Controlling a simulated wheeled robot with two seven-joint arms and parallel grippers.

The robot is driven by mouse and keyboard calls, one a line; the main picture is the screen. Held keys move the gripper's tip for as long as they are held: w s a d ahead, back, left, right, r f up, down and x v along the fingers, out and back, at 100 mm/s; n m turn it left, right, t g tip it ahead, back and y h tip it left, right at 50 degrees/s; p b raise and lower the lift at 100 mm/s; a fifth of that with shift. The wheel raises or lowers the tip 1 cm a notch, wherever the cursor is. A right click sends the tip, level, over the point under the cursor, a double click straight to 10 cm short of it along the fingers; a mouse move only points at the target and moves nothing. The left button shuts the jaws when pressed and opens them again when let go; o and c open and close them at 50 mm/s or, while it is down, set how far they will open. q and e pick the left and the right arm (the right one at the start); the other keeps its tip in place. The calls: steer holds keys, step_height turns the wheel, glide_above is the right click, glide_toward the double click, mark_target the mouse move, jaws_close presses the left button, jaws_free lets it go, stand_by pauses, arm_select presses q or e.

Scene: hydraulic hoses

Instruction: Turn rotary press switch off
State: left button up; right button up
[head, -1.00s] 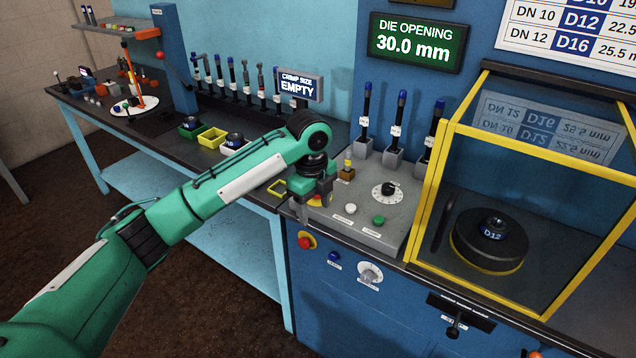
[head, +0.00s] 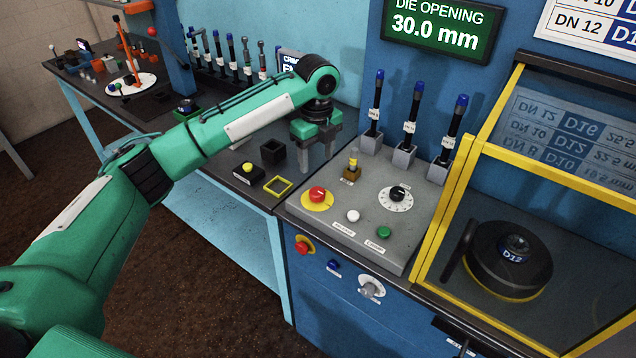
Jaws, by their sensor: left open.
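A grey rotary switch (head: 371,287) on a white round plate sits on the blue front panel of the press cabinet, below the console. A black dial knob (head: 397,194) on a white scale disc sits on the grey console top. I cannot tell from the view which of the two is the press switch. My left gripper (head: 318,154) points down with its fingers apart and empty. It is above the bench behind the console's left corner, apart from both knobs. My right gripper does not show.
A red emergency button (head: 317,195), white button (head: 352,216) and green button (head: 384,232) are on the console. The yellow-framed guard (head: 452,195) stands right. Open floor lies before the cabinet.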

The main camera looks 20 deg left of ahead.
mark_target(317, 191)
arm_select(q)
step_height(317, 191, down, 4)
steer(key=shift+p, duration=0.3)
step_height(317, 191, down, 5)
steer(key=shift+f+p, duration=0.2)
steer(key=shift+p, duration=0.25)
steer(key=shift+f, duration=0.3)
steer(key=shift+w+f, duration=0.1)
steer(key=shift+f, duration=0.15)
steer(key=shift+r, duration=0.1)
steer(key=c, duration=1)
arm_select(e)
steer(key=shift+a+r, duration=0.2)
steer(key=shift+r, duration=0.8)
